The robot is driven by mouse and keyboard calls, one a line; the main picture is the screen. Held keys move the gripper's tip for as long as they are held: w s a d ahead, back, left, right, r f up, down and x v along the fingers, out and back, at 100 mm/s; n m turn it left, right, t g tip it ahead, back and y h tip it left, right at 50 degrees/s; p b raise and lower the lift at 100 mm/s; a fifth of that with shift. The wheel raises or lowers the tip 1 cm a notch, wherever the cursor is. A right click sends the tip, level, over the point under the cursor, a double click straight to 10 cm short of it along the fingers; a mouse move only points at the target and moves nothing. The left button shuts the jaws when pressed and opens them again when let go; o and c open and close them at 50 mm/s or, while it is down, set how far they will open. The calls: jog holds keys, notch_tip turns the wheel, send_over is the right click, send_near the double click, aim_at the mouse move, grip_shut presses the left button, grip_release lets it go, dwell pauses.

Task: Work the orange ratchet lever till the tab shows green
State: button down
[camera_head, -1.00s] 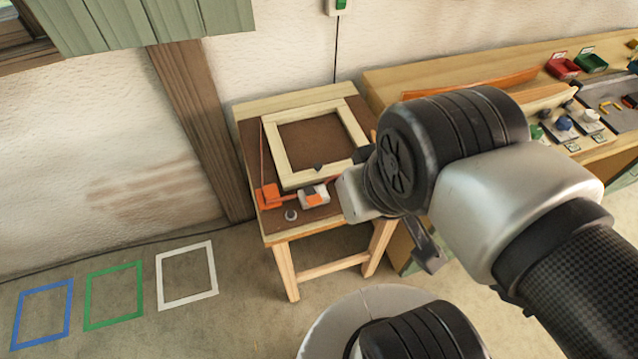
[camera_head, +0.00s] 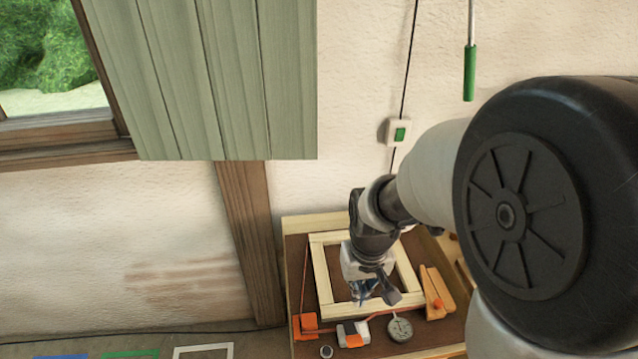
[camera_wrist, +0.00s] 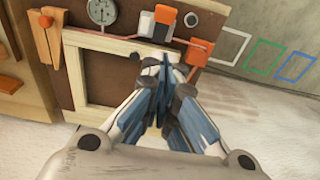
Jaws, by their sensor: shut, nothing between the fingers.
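The ratchet (camera_head: 352,334), a pale body with an orange lever (camera_wrist: 165,14), sits at the front of the small table, beside the wooden frame (camera_head: 325,272). A thin orange strap runs from it along the frame to an orange corner block (camera_head: 305,325), which also shows in the wrist view (camera_wrist: 199,50). I cannot make out the tab or its colour. My gripper (camera_head: 362,294) is shut and empty above the frame, behind the ratchet and apart from the lever. In the wrist view its blue-grey fingertips (camera_wrist: 164,72) point toward the frame's near rail.
A round dial gauge (camera_head: 400,328) stands right of the ratchet, and a wooden piece with an orange knob (camera_head: 437,300) beyond it. A small round knob (camera_head: 326,351) lies in front. Floor outlines (camera_wrist: 264,57) lie beside the table.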

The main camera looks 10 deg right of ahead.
jog(key=shift+w+f, duration=0.35)
jog(key=shift+f, duration=0.25)
jog(key=b, duration=0.4)
send_over(351, 332)
notch_tip(351, 332, down, 12)
jog(key=shift+w+f, duration=0.1)
jog(key=shift+s+f, duration=0.35)
jog(key=shift+f, duration=0.35)
